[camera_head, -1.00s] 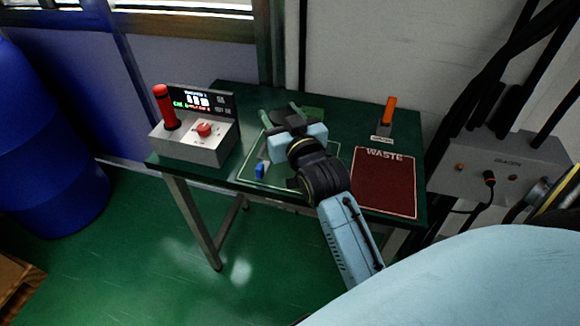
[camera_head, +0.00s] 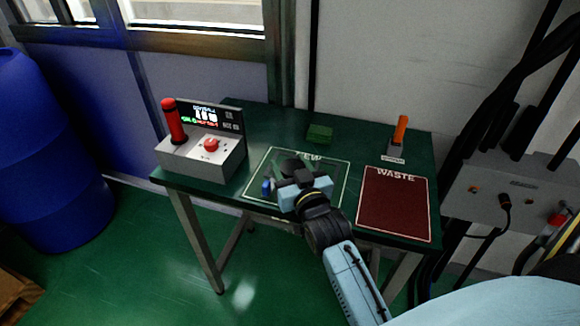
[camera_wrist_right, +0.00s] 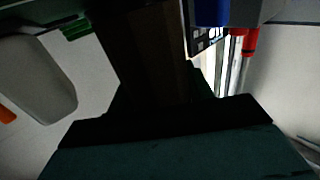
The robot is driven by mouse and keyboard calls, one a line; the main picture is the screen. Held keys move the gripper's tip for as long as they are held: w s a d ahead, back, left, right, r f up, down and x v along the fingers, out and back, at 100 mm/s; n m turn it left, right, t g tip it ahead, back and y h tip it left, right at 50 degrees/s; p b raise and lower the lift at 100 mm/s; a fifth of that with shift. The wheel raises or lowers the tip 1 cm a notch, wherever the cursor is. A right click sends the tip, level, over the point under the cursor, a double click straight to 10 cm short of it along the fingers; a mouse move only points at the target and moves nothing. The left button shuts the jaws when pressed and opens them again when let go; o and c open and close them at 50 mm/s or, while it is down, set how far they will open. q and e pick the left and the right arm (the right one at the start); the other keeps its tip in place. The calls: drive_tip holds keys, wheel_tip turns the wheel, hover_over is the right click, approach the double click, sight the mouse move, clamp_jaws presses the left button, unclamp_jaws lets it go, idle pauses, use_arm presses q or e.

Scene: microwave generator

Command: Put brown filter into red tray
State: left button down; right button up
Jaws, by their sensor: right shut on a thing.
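My right gripper (camera_head: 296,172) is over the green outlined area marked NEW (camera_head: 336,172). In the right wrist view a dark brown block (camera_wrist_right: 152,45), which looks like the brown filter, sits between its fingers, and the gripper is shut on it. In the head view the filter is mostly hidden by the gripper and is hard to tell from it. The red tray (camera_head: 395,208), marked WASTE, lies flat and empty at the right of the table, to the right of the gripper. My left gripper is not in view.
A grey control box (camera_head: 205,158) with a red handle and red button stands at the table's left. A green block (camera_head: 319,134) lies at the back, an orange lever (camera_head: 401,130) stands behind the tray. A small blue object (camera_head: 267,187) is beside the gripper.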

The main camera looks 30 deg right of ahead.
drive_tip(key=shift+f, duration=0.2)
drive_tip(key=o, duration=1)
drive_tip(key=shift+r, duration=0.15)
